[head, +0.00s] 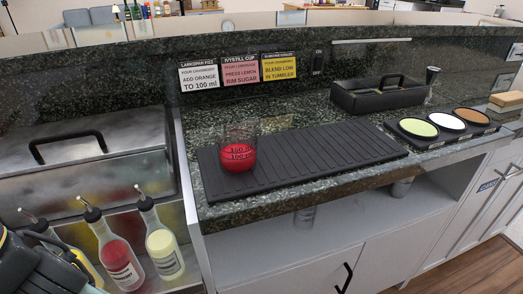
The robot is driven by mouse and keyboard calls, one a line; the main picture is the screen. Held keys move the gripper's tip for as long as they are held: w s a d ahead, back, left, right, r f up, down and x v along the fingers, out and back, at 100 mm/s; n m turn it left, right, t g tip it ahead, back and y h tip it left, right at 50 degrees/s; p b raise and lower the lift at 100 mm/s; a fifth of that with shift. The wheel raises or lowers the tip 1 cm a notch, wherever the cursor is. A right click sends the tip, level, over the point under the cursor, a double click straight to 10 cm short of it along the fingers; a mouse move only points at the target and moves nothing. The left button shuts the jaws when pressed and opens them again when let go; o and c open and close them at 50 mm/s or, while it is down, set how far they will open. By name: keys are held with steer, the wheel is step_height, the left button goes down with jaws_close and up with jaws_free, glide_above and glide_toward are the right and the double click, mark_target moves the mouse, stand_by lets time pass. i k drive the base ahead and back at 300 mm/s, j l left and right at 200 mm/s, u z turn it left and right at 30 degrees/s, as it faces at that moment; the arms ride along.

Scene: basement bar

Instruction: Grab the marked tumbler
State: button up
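The marked tumbler (238,153) is a clear glass with measuring lines and numbers on its side. Red liquid fills its lower part. It stands upright on the left part of a black ribbed bar mat (330,148) on the stone counter. My gripper (45,268) seems to be the black mechanism at the bottom left corner, cut off by the picture edge. It is well apart from the tumbler, and its fingers cannot be made out.
Bottles with pour spouts (117,250) stand in a rail at lower left, below a lidded metal bin (85,165). A black handled box (380,95), a jigger (431,80) and a rimming tray (440,130) are at right. Recipe cards (240,75) line the back ledge. The mat right of the tumbler is clear.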

mark_target(237, 147)
steer(key=j+z, duration=0.1)
steer(key=z, duration=1.35)
steer(key=k+j, duration=0.25)
steer(key=k+j+z, duration=0.15)
steer(key=k, duration=0.35)
